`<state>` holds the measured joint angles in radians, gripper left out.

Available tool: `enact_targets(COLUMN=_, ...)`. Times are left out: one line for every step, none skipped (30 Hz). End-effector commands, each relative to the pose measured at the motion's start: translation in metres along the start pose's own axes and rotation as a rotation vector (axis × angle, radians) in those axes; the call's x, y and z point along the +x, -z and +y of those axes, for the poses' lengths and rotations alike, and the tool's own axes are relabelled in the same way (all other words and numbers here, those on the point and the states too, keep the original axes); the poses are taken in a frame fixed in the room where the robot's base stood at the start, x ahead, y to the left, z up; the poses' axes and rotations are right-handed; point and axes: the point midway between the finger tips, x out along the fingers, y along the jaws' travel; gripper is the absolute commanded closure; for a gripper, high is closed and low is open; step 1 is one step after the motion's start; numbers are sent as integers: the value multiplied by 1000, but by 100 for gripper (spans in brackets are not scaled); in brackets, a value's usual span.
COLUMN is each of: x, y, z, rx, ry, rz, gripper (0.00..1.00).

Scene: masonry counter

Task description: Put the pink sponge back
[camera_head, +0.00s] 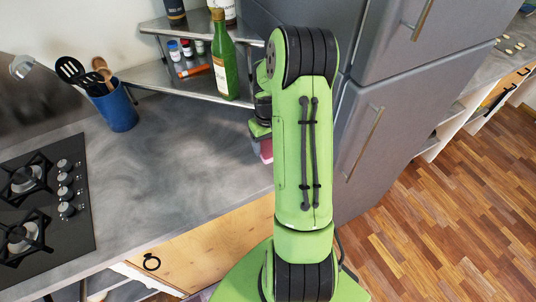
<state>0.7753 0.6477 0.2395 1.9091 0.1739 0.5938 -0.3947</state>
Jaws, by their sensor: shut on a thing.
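The pink sponge (266,151) shows only as a small pink patch just left of my green arm, at the right end of the grey counter. My gripper (262,133) is mostly hidden behind the arm; a dark and green part of it shows directly above the pink patch. It is shut on the sponge. I cannot tell whether the sponge touches the counter.
A metal corner shelf (190,80) holds a green bottle (224,60), small jars (186,48) and an orange item (195,71). A blue utensil cup (116,108) and a gas hob (45,205) stand left. The grey fridge (375,125) is close right. The middle counter (165,165) is clear.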

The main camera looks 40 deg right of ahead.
Motion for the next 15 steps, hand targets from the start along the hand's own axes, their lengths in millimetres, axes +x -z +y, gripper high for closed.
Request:
enact_targets(x=14, y=-1, z=-1, rx=0, ry=3, rz=-4, gripper=61)
enact_targets(x=19, y=0, z=-1, rx=0, ry=2, rz=-2, gripper=61)
enact_targets(x=25, y=0, z=-1, rx=0, ry=2, rz=-1, gripper=61)
enact_targets(x=28, y=0, z=0, rx=0, ry=1, rz=0, gripper=61)
enact_targets(x=32, y=0, z=0, rx=0, ry=1, rz=-1, gripper=61)
enact_targets(x=37, y=0, z=0, rx=0, ry=1, rz=-1, gripper=61)
enact_targets(x=41, y=0, z=0, rx=1, ry=1, rz=0, gripper=61)
enact_targets(x=47, y=0, z=0, rx=1, ry=2, rz=-2, gripper=61)
enact_targets(x=54, y=0, z=0, rx=1, ry=1, rz=-2, gripper=61)
enact_targets(x=60, y=0, z=-1, rx=1, ry=2, rz=-3, gripper=61)
enact_targets(x=64, y=0, z=-1, rx=1, ry=2, rz=-1, gripper=61)
enact_targets(x=68, y=0, z=-1, rx=0, ry=1, rz=0, gripper=61)
enact_targets(x=68, y=1, z=-1, rx=0, ry=1, rz=1, gripper=61)
enact_targets(x=68, y=1, z=0, rx=0, ry=0, rz=2, gripper=61)
enact_targets(x=67, y=1, z=0, rx=0, ry=0, rz=3, gripper=61)
